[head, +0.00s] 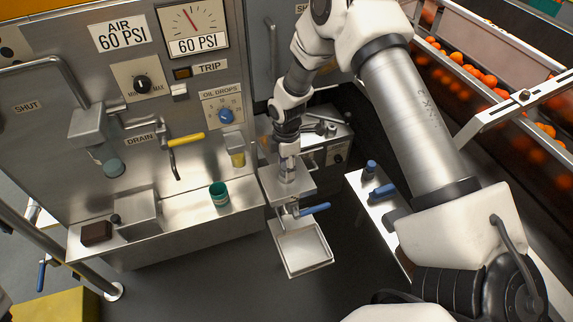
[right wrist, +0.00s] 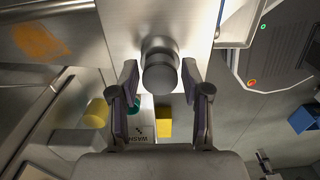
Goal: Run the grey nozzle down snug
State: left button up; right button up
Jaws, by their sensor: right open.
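The grey nozzle (right wrist: 160,68) is a short round part standing on a flat metal plate (right wrist: 185,18) in the right wrist view. My right gripper (right wrist: 158,78) is open, with one finger on each side of the nozzle and a visible gap at both sides. In the head view my right gripper (head: 288,158) points down over the metal plate (head: 303,186), and it largely hides the nozzle. I cannot tell how far the nozzle sits down on its seat. My left gripper is not in view.
A blue-handled valve (head: 315,209) and a shallow metal tray (head: 323,262) sit below the plate. A green cup (head: 219,195) stands on the steel ledge at left, under a yellow drain lever (head: 187,139). A shelf with blue-topped items (head: 382,191) lies at right.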

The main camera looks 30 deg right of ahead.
jog(key=c, duration=0.6)
jog(key=m, duration=0.5)
jog(key=shift+c, duration=0.2)
jog(key=o, duration=0.7)
jog(key=shift+m, duration=0.7)
jog(key=shift+c, duration=0.2)
jog(key=shift+o, duration=1.4)
notch_tip(320, 180, up, 12)
